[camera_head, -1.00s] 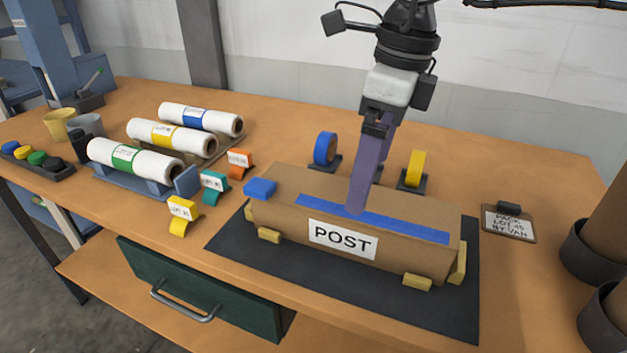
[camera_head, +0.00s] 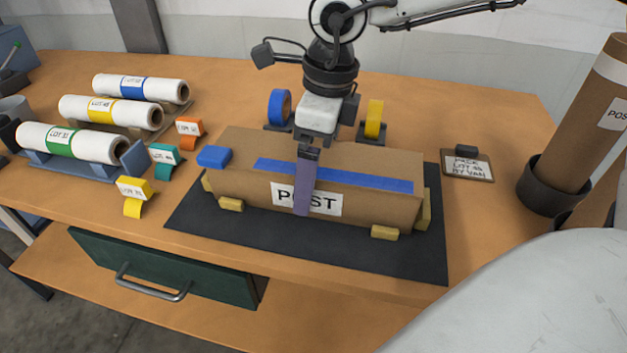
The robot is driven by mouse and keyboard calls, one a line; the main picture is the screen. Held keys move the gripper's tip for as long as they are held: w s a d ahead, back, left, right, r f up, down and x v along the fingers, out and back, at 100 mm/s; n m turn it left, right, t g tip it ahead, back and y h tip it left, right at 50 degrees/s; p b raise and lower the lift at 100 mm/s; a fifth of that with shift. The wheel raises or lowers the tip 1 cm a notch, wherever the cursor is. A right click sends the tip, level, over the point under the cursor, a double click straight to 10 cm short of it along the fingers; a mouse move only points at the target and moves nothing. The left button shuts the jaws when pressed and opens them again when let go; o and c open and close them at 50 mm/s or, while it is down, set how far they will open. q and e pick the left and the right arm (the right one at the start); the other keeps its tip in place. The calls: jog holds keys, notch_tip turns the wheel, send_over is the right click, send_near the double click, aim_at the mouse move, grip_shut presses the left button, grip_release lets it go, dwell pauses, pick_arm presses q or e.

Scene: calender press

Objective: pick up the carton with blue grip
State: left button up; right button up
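A long brown carton (camera_head: 235,185) lies on a dark mat (camera_head: 200,225), with a "POST" label (camera_head: 330,201) on its front. A blue strip (camera_head: 370,181) runs along its top, and a blue block (camera_head: 214,156) sits at its top left end. My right gripper (camera_head: 303,212) points down over the carton's middle. Its purple finger crosses the strip in view and covers part of the label. I see the fingers nearly edge-on, so their gap and any contact with the carton are unclear. My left gripper is out of view.
Yellow blocks (camera_head: 384,233) flank the carton's base. White rolls (camera_head: 70,142) and coloured tags (camera_head: 134,190) are at left. Blue (camera_head: 279,106) and yellow (camera_head: 374,118) tape rolls stand behind. A tag board (camera_head: 467,165) and brown tube (camera_head: 580,125) are at right.

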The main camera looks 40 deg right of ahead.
jog(key=c, duration=1.2)
